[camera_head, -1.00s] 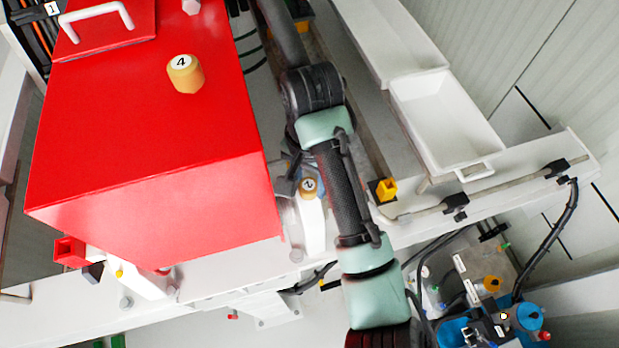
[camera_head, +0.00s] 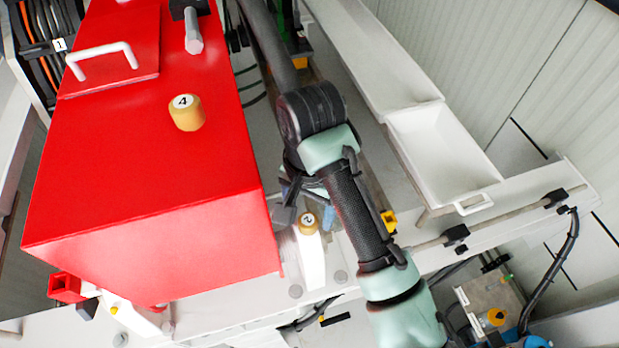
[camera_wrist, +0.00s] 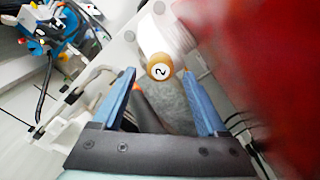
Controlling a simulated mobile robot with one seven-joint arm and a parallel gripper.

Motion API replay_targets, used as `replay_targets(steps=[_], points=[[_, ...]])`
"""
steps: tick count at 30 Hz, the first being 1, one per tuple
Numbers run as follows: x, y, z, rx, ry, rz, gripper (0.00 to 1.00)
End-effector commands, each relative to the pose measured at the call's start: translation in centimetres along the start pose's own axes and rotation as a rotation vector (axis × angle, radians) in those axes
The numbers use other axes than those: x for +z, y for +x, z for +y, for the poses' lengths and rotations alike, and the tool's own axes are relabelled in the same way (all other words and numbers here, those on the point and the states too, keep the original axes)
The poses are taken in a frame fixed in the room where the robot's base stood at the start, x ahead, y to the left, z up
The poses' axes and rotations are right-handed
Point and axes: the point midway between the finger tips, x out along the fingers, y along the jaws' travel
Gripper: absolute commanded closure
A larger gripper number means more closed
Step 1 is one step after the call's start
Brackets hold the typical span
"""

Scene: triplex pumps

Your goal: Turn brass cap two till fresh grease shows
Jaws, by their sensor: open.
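The brass cap marked 2 (camera_head: 307,222) stands on a white bracket beside the red housing, just left of my forearm. In the wrist view the same cap (camera_wrist: 160,67) shows its number face, beyond and between my fingertips. My gripper (camera_wrist: 161,75) is open, with its two blue fingers apart and nothing between them that I can see touching. In the head view my gripper (camera_head: 300,190) is partly hidden behind my arm. No grease can be made out on the cap.
The red housing (camera_head: 150,160) stands close on the cap's left and carries a cap marked 4 (camera_head: 186,112). A white tray (camera_head: 440,155) lies to the right. A rail with black clamps (camera_head: 455,236) runs along the white beam. Blurred red fills the wrist view's right side.

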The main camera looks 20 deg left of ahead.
Motion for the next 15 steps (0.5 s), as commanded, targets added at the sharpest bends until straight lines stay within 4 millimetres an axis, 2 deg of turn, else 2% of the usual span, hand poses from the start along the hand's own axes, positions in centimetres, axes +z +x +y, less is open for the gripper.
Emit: replay_targets(steps=[15], points=[[-0.1, -8.2, 0.0, 0.001, 0.0, 0.006, 0.24]])
